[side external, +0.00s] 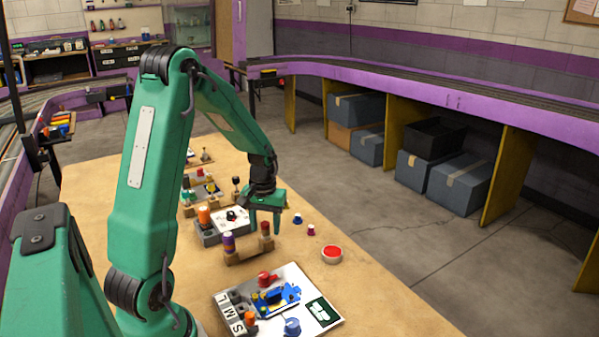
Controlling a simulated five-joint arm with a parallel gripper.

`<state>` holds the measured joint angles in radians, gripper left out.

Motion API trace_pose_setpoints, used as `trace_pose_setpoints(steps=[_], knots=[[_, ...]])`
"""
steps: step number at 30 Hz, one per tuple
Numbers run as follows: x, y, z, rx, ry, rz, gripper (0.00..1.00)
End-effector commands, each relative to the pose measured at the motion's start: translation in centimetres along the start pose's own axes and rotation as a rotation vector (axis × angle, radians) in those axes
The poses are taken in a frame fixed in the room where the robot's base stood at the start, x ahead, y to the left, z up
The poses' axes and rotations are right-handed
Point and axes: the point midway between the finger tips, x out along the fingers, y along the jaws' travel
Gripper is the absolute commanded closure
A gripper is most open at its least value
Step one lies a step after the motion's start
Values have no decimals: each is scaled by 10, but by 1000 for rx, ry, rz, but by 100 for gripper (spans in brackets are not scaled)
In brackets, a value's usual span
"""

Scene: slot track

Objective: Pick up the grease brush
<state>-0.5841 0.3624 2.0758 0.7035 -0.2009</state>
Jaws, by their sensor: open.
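My gripper (264,220) points down over the wooden bench, its jaws open. It is just behind a small wooden rack (249,254) that holds a purple-and-orange bottle (229,243) and a red-topped bottle (267,236). I cannot make out the grease brush for certain; the small items are too small to tell apart, and my arm and gripper hide part of the bench. A thin dark-topped item (236,184) stands upright behind and left of my gripper. I see nothing held between the fingers.
A grey tray (208,236) with an orange jar (204,215) lies left of my gripper. A white board (328,326) with blue car parts is in front. A red round tin (332,254) and small blue (298,219) and red caps (311,230) lie right. The bench's right front is clear.

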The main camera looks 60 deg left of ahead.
Motion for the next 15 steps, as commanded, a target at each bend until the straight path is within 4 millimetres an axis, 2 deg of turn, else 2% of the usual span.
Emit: trace_pose_setpoints(steps=[5,15], knots=[[13,0,0,0,-1,0,53],[14,0,0,0,0,0,53]])
